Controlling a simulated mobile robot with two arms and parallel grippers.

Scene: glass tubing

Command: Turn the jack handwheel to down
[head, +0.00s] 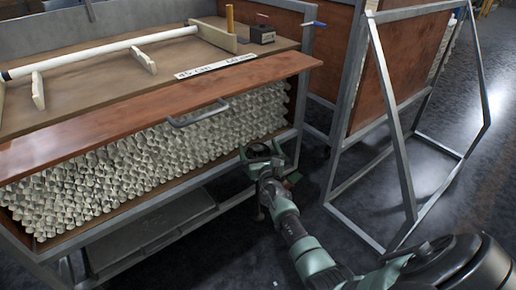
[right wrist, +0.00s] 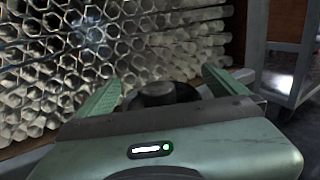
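A dark round part with a raised hub, which looks like the jack handwheel (right wrist: 158,94), shows in the right wrist view between the fingers of my right gripper (right wrist: 162,80). The fingers are spread wide on either side of it, and I cannot tell whether they touch it. In the head view my right gripper (head: 260,152) is at the right end of the cart's front, beside the stacked tubes. There the wheel is small and mostly hidden by the gripper. Which way the wheel is turned does not show. My left gripper is not in view.
The wooden cart (head: 150,118) has a metal handle (head: 198,114) and holds many stacked glass tubes (head: 150,160). A white tube (head: 100,52) lies on wooden supports on top. A metal frame rack (head: 390,120) stands at right. Dark floor is open beyond it.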

